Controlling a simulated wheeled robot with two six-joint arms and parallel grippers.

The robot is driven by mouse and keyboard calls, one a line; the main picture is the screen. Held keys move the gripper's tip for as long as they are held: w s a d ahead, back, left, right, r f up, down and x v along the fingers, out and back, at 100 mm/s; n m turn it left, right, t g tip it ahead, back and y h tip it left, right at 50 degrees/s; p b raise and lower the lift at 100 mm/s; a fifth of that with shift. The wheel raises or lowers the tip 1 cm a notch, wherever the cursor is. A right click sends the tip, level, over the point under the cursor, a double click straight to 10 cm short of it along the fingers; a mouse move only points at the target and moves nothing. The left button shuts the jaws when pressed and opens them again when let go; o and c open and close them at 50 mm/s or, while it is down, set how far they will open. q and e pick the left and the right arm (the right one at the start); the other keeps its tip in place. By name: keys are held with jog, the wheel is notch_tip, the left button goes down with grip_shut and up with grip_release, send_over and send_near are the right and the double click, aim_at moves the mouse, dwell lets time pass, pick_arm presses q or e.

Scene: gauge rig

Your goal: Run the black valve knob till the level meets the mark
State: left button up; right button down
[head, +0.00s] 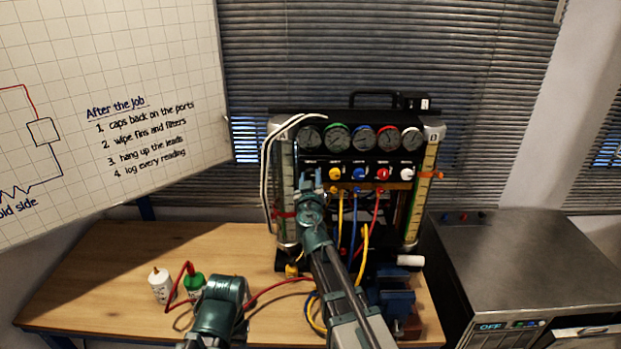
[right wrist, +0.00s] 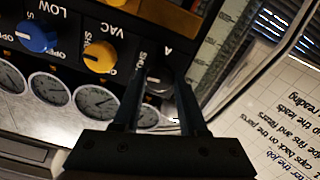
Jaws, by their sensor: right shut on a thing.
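The gauge rig (head: 385,142) stands at the back of the bench, with a row of dials above a row of coloured knobs. My right gripper (head: 312,180) reaches the left end of the knob row and hides the black valve knob there. In the right wrist view, the fingers (right wrist: 160,88) are shut on the black knob (right wrist: 159,76), below the letter A. Sight tube A (head: 285,175) has a red marker (head: 285,213); tube B (head: 425,190) has an orange marker (head: 432,174). I cannot read the liquid level in tube A. My left gripper is out of view.
Yellow (head: 335,174), blue (head: 360,173), red (head: 383,173) and white (head: 407,173) knobs sit close by. Hoses hang before the rig. Two bottles (head: 160,285) stand front left, and a blue vise (head: 395,295) front right. The bench's left part is clear.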

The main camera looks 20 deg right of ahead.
jog(key=n, duration=0.3)
jog(key=shift+n, duration=0.4)
jog(key=shift+c, duration=2.2)
grip_release()
jog(key=shift+s, duration=0.1)
